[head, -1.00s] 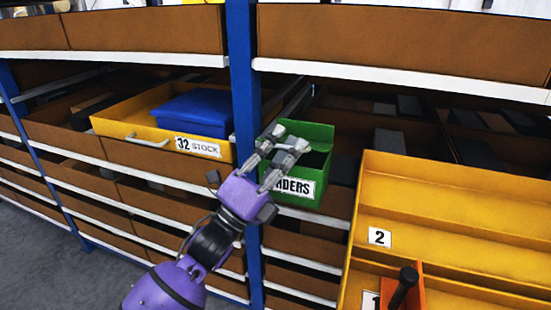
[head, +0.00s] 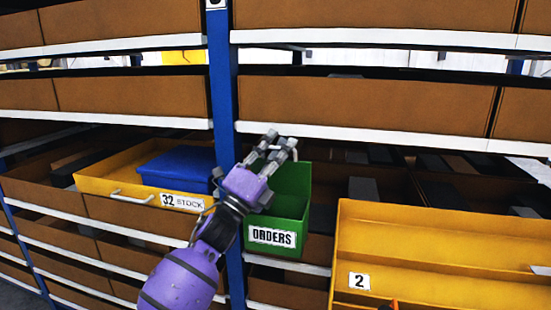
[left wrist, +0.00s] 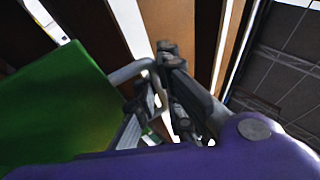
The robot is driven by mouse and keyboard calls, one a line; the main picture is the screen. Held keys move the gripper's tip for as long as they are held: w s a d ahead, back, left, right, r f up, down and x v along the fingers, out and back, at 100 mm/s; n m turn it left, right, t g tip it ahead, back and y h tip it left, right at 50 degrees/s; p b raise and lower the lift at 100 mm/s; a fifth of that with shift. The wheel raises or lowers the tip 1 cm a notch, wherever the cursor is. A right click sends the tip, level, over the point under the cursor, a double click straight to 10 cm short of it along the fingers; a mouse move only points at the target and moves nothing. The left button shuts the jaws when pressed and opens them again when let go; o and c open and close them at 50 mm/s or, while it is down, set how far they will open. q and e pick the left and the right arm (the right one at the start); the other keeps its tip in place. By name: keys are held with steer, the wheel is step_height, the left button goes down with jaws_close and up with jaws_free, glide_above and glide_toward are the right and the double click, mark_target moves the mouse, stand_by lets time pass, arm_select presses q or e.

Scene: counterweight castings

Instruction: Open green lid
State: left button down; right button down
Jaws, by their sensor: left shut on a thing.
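The green bin labelled ORDERS (head: 272,236) sits on the shelf just right of the blue post. A raised green panel, which looks like its lid (head: 296,178), stands at the back, and the bin's inside shows. My left gripper (head: 283,140) is at the panel's upper left edge. In the left wrist view the green panel (left wrist: 50,105) fills the left side, and a grey bent handle (left wrist: 128,72) runs from it to my fingers, which are shut on it. The fingers hide part of the handle.
A yellow drawer labelled 32 STOCK (head: 108,182) with a blue box (head: 180,167) is left of the blue post (head: 222,90). A large yellow tray marked 2 (head: 430,248) is at the lower right. A white shelf edge (head: 370,138) runs close above the gripper.

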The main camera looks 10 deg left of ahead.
arm_select(q)
steer(key=shift+w, duration=1.35)
steer(key=shift+f, duration=0.15)
steer(key=c, duration=2.2)
jaws_free()
steer(key=shift+w, duration=0.1)
steer(key=shift+r, duration=0.2)
steer(key=v, duration=1.2)
